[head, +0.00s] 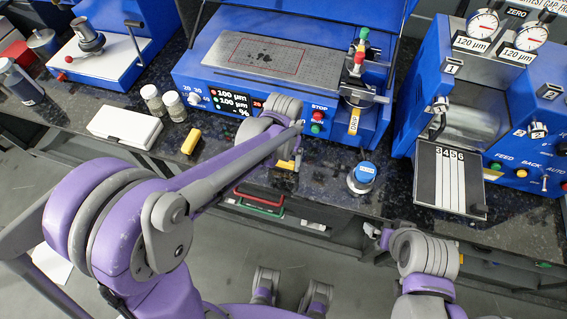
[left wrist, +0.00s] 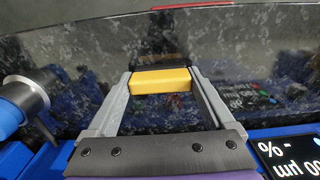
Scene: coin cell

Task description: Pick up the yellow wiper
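The yellow wiper shows in the left wrist view as a yellow bar (left wrist: 160,80) with a dark part behind it, between the fingertips. In the head view it is the yellow and black piece (head: 284,178) near the counter's front edge, partly hidden by my left arm. My left gripper (left wrist: 160,84) has its fingers wide apart, one at each end of the bar. I see no clear gap at the ends, and whether they touch is unclear. My right gripper (head: 376,236) is low by the counter's front edge; its fingers are too small to judge.
A yellow block (head: 191,141), a white box (head: 125,127) and two small jars (head: 174,106) stand on the dark counter to the left. A blue-capped container (head: 362,177) stands to the right. Blue machines (head: 205,70) line the back.

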